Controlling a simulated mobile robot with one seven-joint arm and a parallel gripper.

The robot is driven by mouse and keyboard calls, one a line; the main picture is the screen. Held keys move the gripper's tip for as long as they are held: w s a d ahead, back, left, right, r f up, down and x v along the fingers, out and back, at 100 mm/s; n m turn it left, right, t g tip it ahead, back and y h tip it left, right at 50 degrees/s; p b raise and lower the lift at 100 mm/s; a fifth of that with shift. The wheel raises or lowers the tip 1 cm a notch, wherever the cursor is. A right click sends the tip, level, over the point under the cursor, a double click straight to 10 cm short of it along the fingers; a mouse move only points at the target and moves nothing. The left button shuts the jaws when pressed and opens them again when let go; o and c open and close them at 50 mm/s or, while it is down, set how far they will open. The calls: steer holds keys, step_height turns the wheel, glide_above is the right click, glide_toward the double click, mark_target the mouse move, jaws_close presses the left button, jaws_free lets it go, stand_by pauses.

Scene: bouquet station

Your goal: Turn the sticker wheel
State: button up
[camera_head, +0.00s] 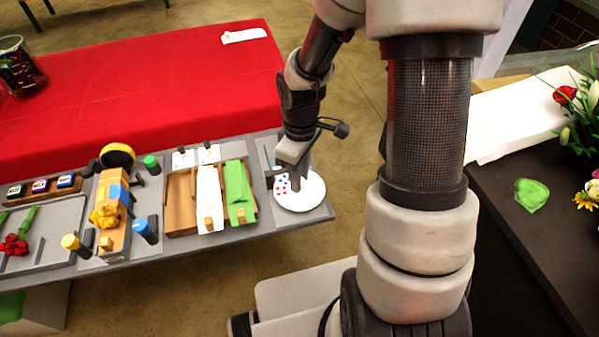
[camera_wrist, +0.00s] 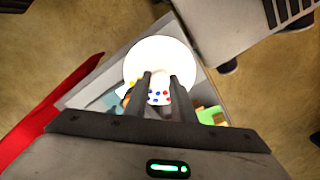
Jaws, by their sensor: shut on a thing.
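The sticker wheel (camera_head: 301,194) is a white disc at the right end of the grey station. Small red and blue dots show on its left part. In the wrist view the white wheel (camera_wrist: 158,58) lies ahead of the fingers, with blue, red and yellow dots near its lower edge. My gripper (camera_head: 297,184) points down over the wheel. In the wrist view my two dark fingers (camera_wrist: 160,80) reach over the wheel with a gap between them. What they grip is hidden or too small to tell.
Left of the wheel, a wooden tray (camera_head: 181,204) holds white and green wraps. A stand with yellow and blue parts (camera_head: 111,210) is further left. A red-covered table (camera_head: 140,95) lies behind. A dark table (camera_head: 535,215) with flowers is at the right.

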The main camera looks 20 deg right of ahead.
steer(key=shift+n, duration=0.5)
steer(key=o, duration=0.8)
steer(key=r+p, duration=0.1)
steer(key=r, duration=0.7)
steer(key=r+p, duration=0.1)
steer(key=r, duration=0.8)
steer(key=shift+w+d+r+p, duration=0.1)
steer(key=shift+w+r+p, duration=0.15)
steer(key=shift+p, duration=0.1)
